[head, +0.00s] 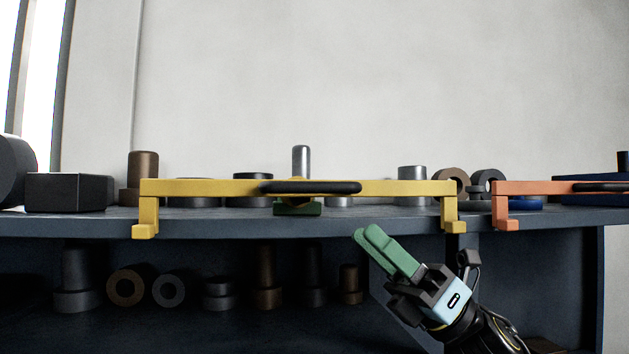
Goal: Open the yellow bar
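The yellow bar (215,187) spans the front of the upper shelf, with a bent end at the left and another at the right. A black handle grip (310,188) sits at its middle. The bar lies level across the front of the objects on the shelf. My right gripper (368,240) is below and in front of the bar, right of the handle, apart from it. Its two green fingers lie close together, pointing up and left, and I see nothing between them. My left gripper is not in view.
An orange bar (545,187) with a black grip is at the right. Behind the bars, the dark shelf (190,222) carries a dark box (69,192), a brown cylinder (143,170) and several metal parts. The lower shelf holds rings (168,290) and cylinders.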

